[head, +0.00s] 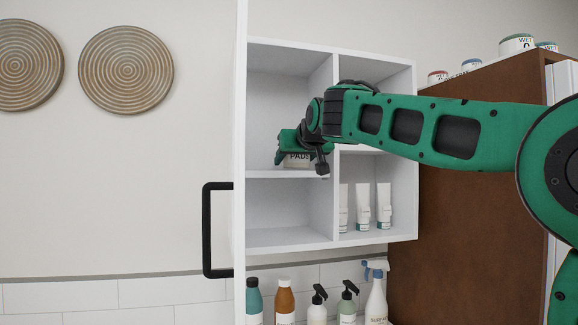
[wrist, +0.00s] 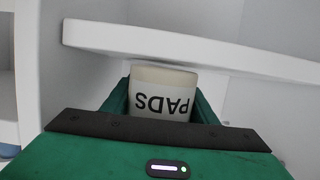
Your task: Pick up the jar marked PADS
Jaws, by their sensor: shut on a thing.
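The jar marked PADS (head: 297,160) is in the upper left compartment of the open white cabinet, in the head view. It is pale with dark lettering and partly hidden by my gripper (head: 293,150). In the wrist view the jar (wrist: 162,94) sits between the two green fingers of my gripper (wrist: 160,100), its label upside down. The gripper is shut on the jar. I cannot tell whether the jar touches the shelf (head: 285,173) below it.
A divider (head: 335,105) stands right of the jar. White tubes (head: 363,207) fill the lower right compartment. The open cabinet door (head: 240,120) with a black handle (head: 207,230) is at left. Bottles (head: 285,300) stand below. Jars (head: 517,44) top the brown cabinet (head: 455,190) at right.

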